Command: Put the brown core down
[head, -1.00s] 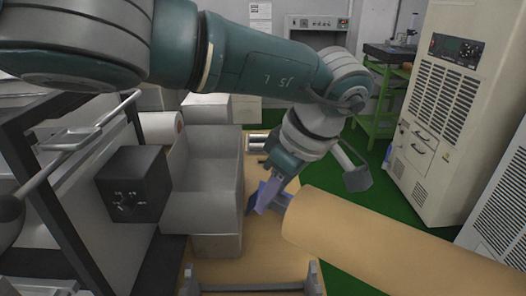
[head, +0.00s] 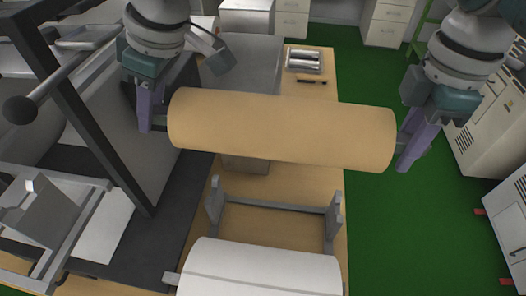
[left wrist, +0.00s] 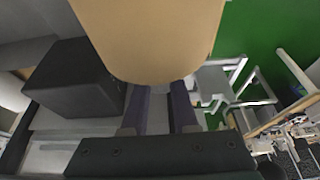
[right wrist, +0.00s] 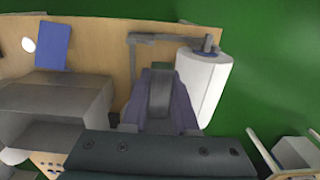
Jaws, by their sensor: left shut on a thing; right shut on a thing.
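The brown core (head: 280,130) is a large tan cylinder, lying roughly level across the head view, above the wooden table (head: 315,125). My left gripper (head: 150,122) is shut on a short grey shaft end at the core's left end. My right gripper (head: 408,145) is shut at its right end. The left wrist view shows the core (left wrist: 150,35) close beyond the fingers. In the right wrist view, a dark grey piece (right wrist: 158,92) sits between the fingers. A grey stand (head: 270,207) with two uprights is on the table, below and nearer than the core.
A white roll (head: 260,268) lies at the near end of the table. A dark-framed machine (head: 110,140) is close on the left. Green floor (head: 380,220) is clear on the right.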

